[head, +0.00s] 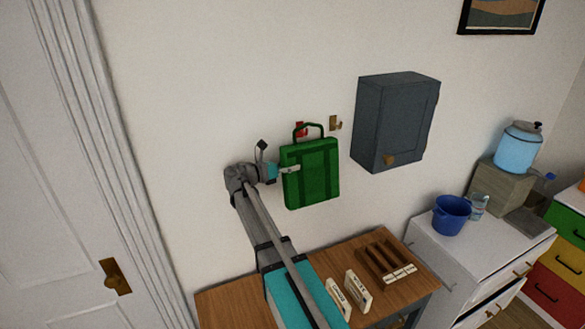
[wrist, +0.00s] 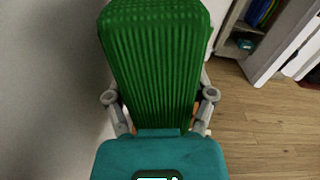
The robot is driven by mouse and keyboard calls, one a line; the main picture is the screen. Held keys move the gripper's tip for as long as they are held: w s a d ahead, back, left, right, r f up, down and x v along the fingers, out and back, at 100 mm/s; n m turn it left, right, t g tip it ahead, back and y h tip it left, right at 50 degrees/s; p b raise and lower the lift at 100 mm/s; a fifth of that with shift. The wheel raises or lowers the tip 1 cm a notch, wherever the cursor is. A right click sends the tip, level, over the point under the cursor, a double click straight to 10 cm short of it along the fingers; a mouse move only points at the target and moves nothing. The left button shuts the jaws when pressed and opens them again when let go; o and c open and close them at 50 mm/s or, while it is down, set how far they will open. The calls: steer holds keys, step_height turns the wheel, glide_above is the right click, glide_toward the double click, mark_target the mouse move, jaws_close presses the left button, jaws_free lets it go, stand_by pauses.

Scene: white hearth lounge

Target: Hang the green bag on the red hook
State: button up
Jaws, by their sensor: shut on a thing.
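The green bag (head: 311,174) is upright in front of the white wall, with its handle loop at the top. The red hook (head: 301,128) is on the wall behind the handle, and part of it is hidden. I cannot tell whether the handle is over the hook or only in front of it. My gripper (head: 289,169) is shut on the left edge of the bag. In the wrist view the ribbed green side of the bag (wrist: 157,65) sits between the two fingers of my gripper (wrist: 160,105).
A brown hook (head: 335,123) is on the wall right of the bag. A grey wall cabinet (head: 394,120) is further right. Below are a wooden table (head: 235,302) with cards and a slotted tray (head: 372,268), and a white cabinet with a blue bucket (head: 451,217).

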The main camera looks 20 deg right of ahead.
steer(key=shift+w+f, duration=0.1)
steer(key=shift+w, duration=0.7)
steer(key=shift+w+a+f+b, duration=0.1)
steer(key=shift+w+f+b, duration=0.2)
steer(key=shift+f+b, duration=0.4)
steer(key=shift+w+f+b, duration=0.3)
steer(key=shift+f+b, duration=0.3)
steer(key=shift+b, duration=0.1)
steer(key=shift+f, duration=0.1)
steer(key=o, duration=1.2)
steer(key=shift+a, duration=0.1)
steer(key=a, duration=1.1)
steer(key=shift+s+a, duration=0.2)
steer(key=shift+a, duration=0.2)
